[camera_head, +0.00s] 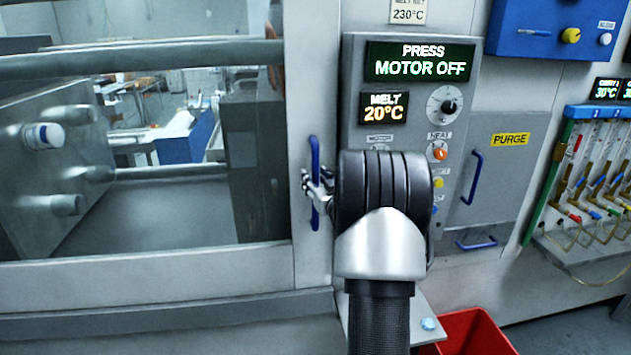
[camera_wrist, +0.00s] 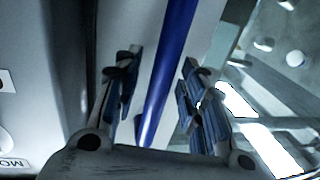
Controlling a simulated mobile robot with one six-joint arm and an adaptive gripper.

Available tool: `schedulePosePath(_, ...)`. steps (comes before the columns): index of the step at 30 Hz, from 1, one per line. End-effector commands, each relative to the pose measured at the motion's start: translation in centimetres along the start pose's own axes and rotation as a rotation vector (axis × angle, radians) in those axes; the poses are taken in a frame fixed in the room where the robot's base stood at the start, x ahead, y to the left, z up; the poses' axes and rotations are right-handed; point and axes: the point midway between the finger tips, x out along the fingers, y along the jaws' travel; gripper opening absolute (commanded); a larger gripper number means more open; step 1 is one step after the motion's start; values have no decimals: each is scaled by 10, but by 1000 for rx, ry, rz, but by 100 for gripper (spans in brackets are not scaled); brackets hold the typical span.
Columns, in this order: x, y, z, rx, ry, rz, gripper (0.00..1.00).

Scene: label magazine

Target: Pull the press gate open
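The press gate (camera_head: 140,279) is a pale framed panel with a large window, filling the left of the head view. Its right edge stands close beside the control panel. The upright blue handle (camera_head: 315,160) is on the gate's right frame; in the wrist view the handle (camera_wrist: 168,70) runs as a slanted blue bar. My gripper (camera_head: 317,188) is at the handle's lower half. In the wrist view my gripper (camera_wrist: 160,88) has its two ridged fingers apart, one on each side of the handle, with gaps visible. My arm hides part of the control panel.
The control panel (camera_head: 465,105) reads "PRESS MOTOR OFF" and "MELT 20°C". Right of it are a purge cover (camera_head: 513,185) with blue handles and a rack of tubes (camera_head: 600,165). A red bin (camera_head: 475,335) stands low at the front. Moulding parts (camera_head: 50,205) show through the window.

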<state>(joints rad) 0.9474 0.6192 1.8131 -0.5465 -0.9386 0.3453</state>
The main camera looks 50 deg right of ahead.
Motion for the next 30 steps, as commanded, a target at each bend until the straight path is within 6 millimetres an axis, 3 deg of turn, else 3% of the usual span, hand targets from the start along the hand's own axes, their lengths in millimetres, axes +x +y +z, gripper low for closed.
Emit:
schedulePosePath(8,2,0,0,0,-1,0,38)
schedulePosePath(25,2,0,0,0,0,0,1)
schedulePosePath(30,2,0,0,0,0,0,0)
